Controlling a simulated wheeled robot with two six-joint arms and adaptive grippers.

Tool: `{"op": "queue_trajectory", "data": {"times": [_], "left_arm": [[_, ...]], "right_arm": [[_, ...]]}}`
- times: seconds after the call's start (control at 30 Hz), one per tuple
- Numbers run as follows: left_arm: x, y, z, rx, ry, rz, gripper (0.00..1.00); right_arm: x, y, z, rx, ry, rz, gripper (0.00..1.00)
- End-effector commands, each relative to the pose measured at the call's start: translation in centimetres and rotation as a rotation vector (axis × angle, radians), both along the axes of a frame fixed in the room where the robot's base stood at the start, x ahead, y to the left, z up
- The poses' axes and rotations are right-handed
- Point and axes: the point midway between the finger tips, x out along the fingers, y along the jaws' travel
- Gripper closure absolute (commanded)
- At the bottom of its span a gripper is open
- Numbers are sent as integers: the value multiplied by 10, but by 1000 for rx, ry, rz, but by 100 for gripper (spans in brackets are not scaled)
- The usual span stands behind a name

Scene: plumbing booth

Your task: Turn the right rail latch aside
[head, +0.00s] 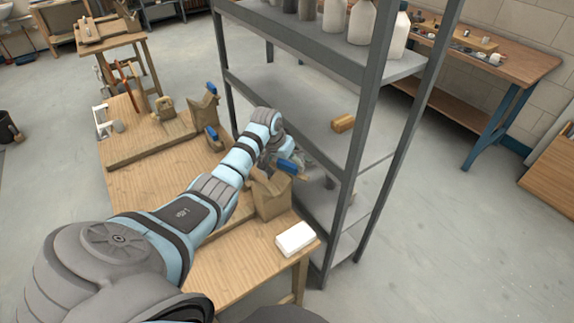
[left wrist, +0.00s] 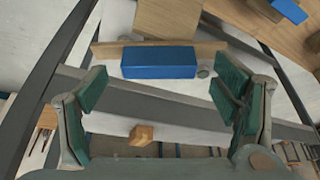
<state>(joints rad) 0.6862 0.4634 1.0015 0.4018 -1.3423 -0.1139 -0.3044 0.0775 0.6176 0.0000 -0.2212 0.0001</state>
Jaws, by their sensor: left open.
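A latch with a blue block (head: 290,167) shows beside the wooden stand (head: 271,197) on the right part of the bench; I take it for the right rail latch. In the left wrist view its blue block (left wrist: 158,62) lies lengthwise across a wooden bar, with a small grey round part at its right end. My left gripper (head: 276,155) is at this latch, partly hidden by its own wrist. In the left wrist view the gripper (left wrist: 160,92) is open, one finger on each side of the blue block, with visible gaps. My right gripper is not in view.
A grey metal shelf rack (head: 352,165) stands right behind the gripper, with a small wooden block (head: 343,123) on a shelf. Another blue latch piece (head: 212,132) sits farther left on the bench. A white box (head: 296,239) lies at the bench's near right corner.

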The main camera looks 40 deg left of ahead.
Motion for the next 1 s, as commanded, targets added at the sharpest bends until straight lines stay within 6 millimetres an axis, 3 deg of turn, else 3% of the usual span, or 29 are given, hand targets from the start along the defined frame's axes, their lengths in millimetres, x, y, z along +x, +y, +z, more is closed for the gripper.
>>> {"op": "queue_trajectory", "data": {"times": [0.13, 0.4, 0.83, 1.0], "left_arm": [[6, 0, -16, 0, 1, -2, 18], [7, 0, -16, 1, -1, -3, 18], [8, -1, -16, 1, -1, -4, 87], [13, -8, -18, -1, -1, -34, 89]], "right_arm": [[5, 0, -7, -1, -9, 1, 60], [6, -2, -6, -3, -11, 2, 60], [5, -3, -6, -4, -8, 1, 60], [4, -3, -12, -4, -6, 1, 60]]}}
